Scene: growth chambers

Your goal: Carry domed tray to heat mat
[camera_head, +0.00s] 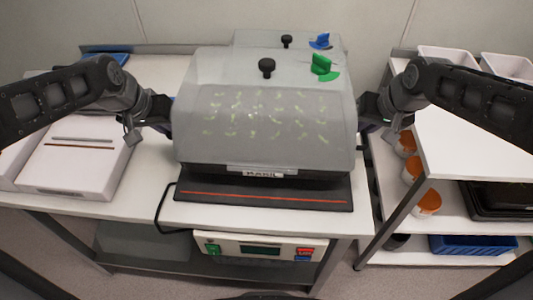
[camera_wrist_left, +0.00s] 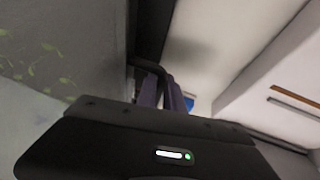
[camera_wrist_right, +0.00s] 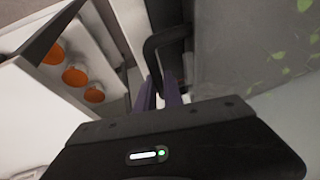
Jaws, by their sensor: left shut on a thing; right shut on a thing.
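The domed tray (camera_head: 265,140) has a clear greyish dome with seedlings inside, a black knob, a green vent and a labelled black base. It is level, above and behind the front strip of the black heat mat (camera_head: 265,194) with its red line. I cannot tell whether they touch. My left gripper (camera_head: 170,112) is shut on the tray's left handle; its fingers meet the dark handle in the left wrist view (camera_wrist_left: 160,90). My right gripper (camera_head: 366,112) is shut on the right handle, also seen in the right wrist view (camera_wrist_right: 150,85). The tray hides most of the mat.
A second domed tray (camera_head: 290,40) with a blue vent stands directly behind. White boxes (camera_head: 75,165) lie on the bench at left. A controller (camera_head: 262,247) is under the bench front. A shelf rack (camera_head: 470,140) with orange-topped pots (camera_head: 428,203) stands close at right.

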